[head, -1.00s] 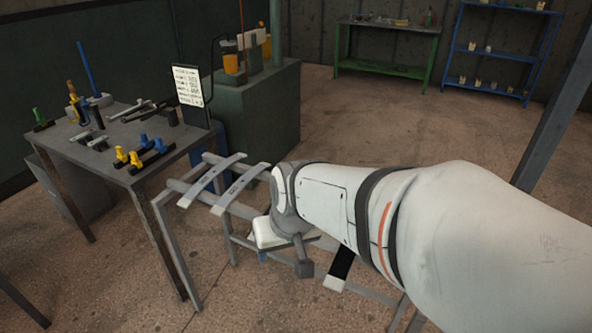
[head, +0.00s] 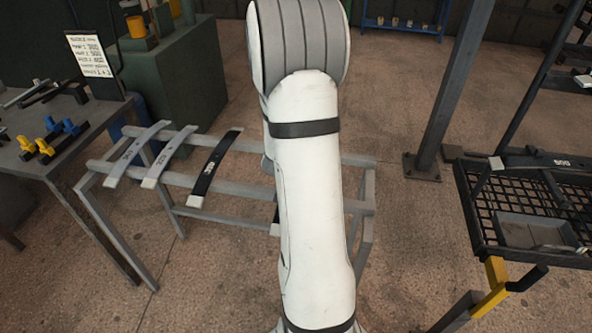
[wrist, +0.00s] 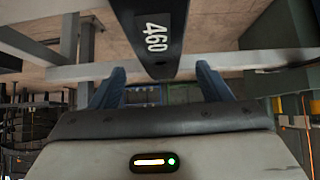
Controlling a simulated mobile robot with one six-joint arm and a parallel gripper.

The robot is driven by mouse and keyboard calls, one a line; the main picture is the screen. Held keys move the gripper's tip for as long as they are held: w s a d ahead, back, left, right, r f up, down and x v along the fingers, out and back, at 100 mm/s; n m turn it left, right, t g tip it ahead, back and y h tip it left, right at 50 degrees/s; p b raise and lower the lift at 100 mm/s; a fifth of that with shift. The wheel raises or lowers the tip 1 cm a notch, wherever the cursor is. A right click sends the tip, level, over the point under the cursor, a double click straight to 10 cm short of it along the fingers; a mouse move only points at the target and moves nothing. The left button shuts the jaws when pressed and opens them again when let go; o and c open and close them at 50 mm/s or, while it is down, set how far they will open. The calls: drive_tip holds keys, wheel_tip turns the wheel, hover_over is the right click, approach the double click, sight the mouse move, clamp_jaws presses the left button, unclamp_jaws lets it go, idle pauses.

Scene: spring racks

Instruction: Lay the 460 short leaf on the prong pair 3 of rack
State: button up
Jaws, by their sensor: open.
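The 460 leaf (wrist: 160,30) is dark with white digits and shows in the wrist view. Its end lies between the spread blue fingers of my gripper (wrist: 160,92), with a gap on each side. The grey rack (head: 240,188) stands in the middle of the head view. Two grey leaves lie across its left part, and a black leaf (head: 213,170) with a pale near end lies third from the left. Its label is too small to read surely, so I cannot tell if it is the 460. My arm hides my gripper and the rack's right part there.
A workbench (head: 60,115) with yellow and blue clamps stands at the left, beside a green cabinet (head: 175,80). A mesh-topped stand (head: 480,215) with a grey tray (head: 530,232) is at the right, near a steel post (head: 450,90). Floor is clear between rack and post.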

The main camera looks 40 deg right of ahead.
drive_tip(key=x, duration=0.5)
drive_tip(key=shift+b, duration=0.3)
drive_tip(key=shift+c, duration=0.2)
clamp_jaws()
idle(0.4)
drive_tip(key=shift+w+r, duration=0.1)
drive_tip(key=shift+r, duration=0.05)
